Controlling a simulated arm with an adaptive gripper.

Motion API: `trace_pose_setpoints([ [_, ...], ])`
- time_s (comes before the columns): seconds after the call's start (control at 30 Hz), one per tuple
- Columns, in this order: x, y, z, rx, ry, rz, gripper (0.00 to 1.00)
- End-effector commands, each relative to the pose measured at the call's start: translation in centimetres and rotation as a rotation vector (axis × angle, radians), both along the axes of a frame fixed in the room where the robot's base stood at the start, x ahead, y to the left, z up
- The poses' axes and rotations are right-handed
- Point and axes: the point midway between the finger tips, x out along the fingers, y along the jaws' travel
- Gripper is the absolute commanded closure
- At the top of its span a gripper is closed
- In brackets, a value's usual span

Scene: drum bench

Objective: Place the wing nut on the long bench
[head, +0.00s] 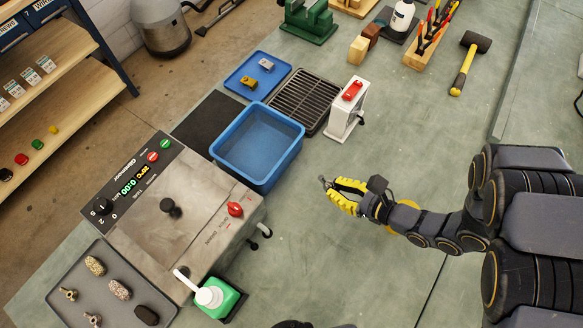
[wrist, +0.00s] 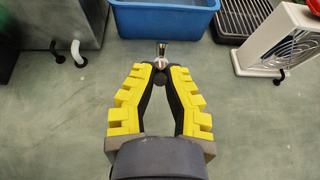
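My gripper (head: 330,184) is over the green-grey bench top (head: 330,260), to the right of the blue tub. In the wrist view its yellow fingers (wrist: 160,66) close together at the tips around a small metal piece (wrist: 162,50). The piece looks like a wing nut, but most of it is hidden between the tips. It points toward the blue tub and seems to be above the bench, apart from it. Two other brassy wing-nut-like parts (head: 69,293) (head: 94,319) lie in the dark tray (head: 62,262) at lower left.
The bench around my gripper is clear.

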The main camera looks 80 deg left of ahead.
Motion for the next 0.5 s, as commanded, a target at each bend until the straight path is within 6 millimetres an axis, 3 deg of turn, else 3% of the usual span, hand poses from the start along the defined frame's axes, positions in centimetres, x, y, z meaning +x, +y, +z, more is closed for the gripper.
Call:
trace_pose_setpoints([
  [0.03,-1.2,-0.1,-0.2,-0.002,0.001,0.040,1.00],
  [0.17,-2.7,-0.3,-0.4,-0.001,0.000,0.091,1.00],
  [0.37,-2.9,-0.4,-0.9,-0.002,0.000,0.100,1.00],
  [0.5,-2.9,-0.4,-2.5,-0.002,0.001,0.098,1.00],
])
